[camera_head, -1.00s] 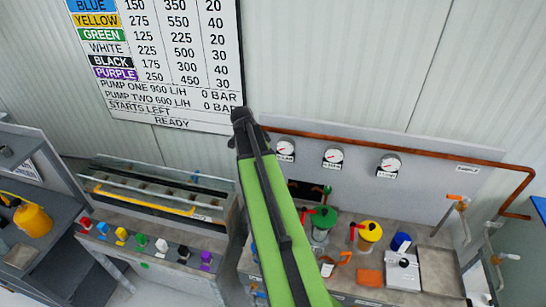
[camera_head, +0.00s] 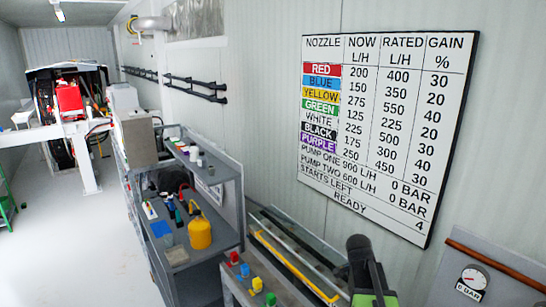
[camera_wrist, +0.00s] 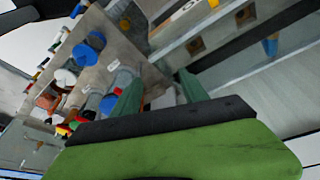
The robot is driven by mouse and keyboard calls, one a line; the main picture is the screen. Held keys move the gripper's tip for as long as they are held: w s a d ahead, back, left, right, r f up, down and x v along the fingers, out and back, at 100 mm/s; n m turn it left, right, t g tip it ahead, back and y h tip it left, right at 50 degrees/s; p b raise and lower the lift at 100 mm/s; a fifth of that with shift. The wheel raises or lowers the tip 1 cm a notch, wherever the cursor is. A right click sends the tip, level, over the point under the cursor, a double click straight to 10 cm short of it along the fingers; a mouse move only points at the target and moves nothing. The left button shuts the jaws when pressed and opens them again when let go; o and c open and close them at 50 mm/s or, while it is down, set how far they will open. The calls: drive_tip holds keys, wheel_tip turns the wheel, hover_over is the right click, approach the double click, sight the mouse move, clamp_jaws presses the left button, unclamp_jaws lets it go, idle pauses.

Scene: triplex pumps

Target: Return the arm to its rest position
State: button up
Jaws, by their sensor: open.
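My arm's green and black link (camera_head: 368,272) rises from the bottom edge of the head view, right of centre, in front of the trough bench; my gripper does not show there. In the wrist view my gripper (camera_wrist: 160,92) shows two dark green fingers, apart and with nothing clearly held between them. Beyond them is a grey bench top with blue-capped items (camera_wrist: 88,48), a white round piece (camera_wrist: 65,77) and an orange piece (camera_wrist: 47,101). This view is tilted, and my own green link fills its lower edge.
A sign board (camera_head: 385,130) hangs on the wall. A trough bench (camera_head: 295,262) with coloured nozzles (camera_head: 245,270) stands below it. A shelf unit (camera_head: 205,250) with a yellow can (camera_head: 200,232) is to its left. A gauge (camera_head: 472,278) shows at right. The floor (camera_head: 75,245) at left is clear.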

drive_tip(key=s+a+f+n+y+b, duration=0.1)
drive_tip(key=s+a+f+n, duration=0.1)
drive_tip(key=a+n, duration=0.3)
drive_tip(key=s+a+f+n+y+b, duration=0.1)
drive_tip(key=s+a+f+n+b, duration=0.1)
drive_tip(key=a+f+n, duration=0.2)
drive_tip(key=s+a+f+n+y+b, duration=0.1)
drive_tip(key=s+a+f+n+b, duration=0.1)
drive_tip(key=a+n, duration=0.5)
drive_tip(key=a+f, duration=0.1)
drive_tip(key=a, duration=0.3)
drive_tip(key=shift+s+y, duration=0.3)
drive_tip(key=shift+f, duration=0.1)
